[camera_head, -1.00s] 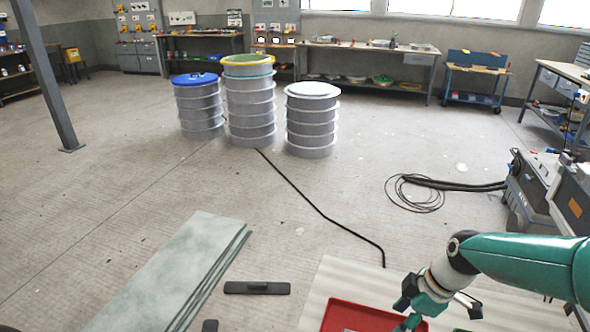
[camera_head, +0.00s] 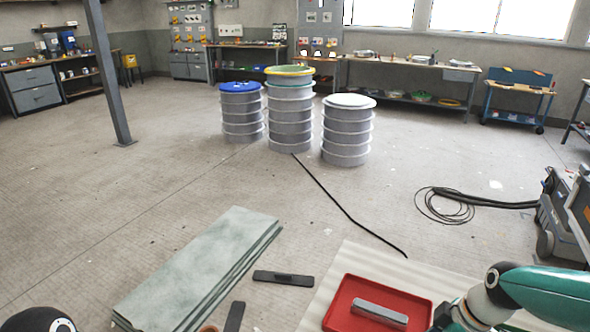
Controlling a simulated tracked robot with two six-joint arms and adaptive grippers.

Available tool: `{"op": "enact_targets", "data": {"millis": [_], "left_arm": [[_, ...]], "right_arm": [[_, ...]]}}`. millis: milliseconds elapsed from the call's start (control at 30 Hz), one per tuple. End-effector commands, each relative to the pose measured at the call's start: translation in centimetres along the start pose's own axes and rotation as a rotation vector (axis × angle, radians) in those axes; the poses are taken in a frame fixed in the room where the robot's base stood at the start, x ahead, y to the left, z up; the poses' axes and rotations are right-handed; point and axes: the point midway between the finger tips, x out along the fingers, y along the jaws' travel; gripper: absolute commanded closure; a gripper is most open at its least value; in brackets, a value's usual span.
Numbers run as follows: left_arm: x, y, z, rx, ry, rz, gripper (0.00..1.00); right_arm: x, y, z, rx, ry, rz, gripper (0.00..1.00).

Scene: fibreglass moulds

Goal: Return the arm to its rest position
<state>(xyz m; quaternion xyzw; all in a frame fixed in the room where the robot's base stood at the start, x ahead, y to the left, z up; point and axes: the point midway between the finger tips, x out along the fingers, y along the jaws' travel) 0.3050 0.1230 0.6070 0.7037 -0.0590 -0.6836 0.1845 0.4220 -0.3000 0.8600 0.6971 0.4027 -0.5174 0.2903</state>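My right arm (camera_head: 545,292) comes in at the lower right, its teal link bent towards the red tray. My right gripper (camera_head: 448,318) is at the bottom edge, by the tray's right side. It is mostly cut off, so its opening cannot be told. A dark rounded part, probably of my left arm (camera_head: 38,320), shows at the lower left corner; the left gripper is out of view.
A red tray (camera_head: 352,284) holding a grey bar (camera_head: 381,313) lies on a pale mat (camera_head: 430,277). A stack of greenish sheets (camera_head: 205,262) and two dark flat pieces (camera_head: 285,278) (camera_head: 235,317) lie left. Drums (camera_head: 347,130) stand beyond; a hose (camera_head: 350,215) crosses open floor.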

Motion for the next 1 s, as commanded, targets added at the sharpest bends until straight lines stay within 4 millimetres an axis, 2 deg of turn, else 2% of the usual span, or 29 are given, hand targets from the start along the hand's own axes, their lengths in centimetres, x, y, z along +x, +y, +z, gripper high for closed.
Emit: {"op": "enact_targets", "data": {"millis": [133, 267, 467, 567, 700, 800, 900, 1000], "left_arm": [[-0.8, 0.3, -0.1, 0.001, 0.004, 0.0, 0.6], [-1.2, 0.4, -0.1, 0.001, 0.004, 0.0, 0.6], [-2.1, 0.8, -0.1, 0.001, 0.003, 0.0, 0.6], [-2.6, 0.9, -0.1, 0.001, 0.003, 0.0, 0.6], [-3.6, 1.3, -0.1, 0.0, 0.003, 0.0, 0.6], [-3.9, 1.4, -0.1, 0.0, 0.003, 0.0, 0.6], [-3.7, 1.4, -0.1, 0.001, 0.003, 0.0, 0.6], [-3.7, 1.3, -0.1, 0.001, 0.003, 0.0, 0.6]], "right_arm": [[2.5, -1.5, -0.9, -0.024, -0.016, -0.09, 0.44], [5.1, -3.9, -1.3, -0.044, -0.034, -0.187, 0.44], [10.4, -8.6, -1.9, -0.035, -0.065, -0.323, 0.44], [13.7, -12.0, -2.1, 0.036, -0.093, -0.381, 0.44], [19.0, -19.0, -1.8, 0.29, -0.162, -0.418, 0.44], [21.6, -22.2, -1.5, 0.552, -0.191, -0.365, 0.44], [22.9, -22.6, -1.5, 0.797, -0.171, -0.278, 0.44], [23.2, -21.1, -2.0, 0.999, -0.113, -0.187, 0.44]]}}
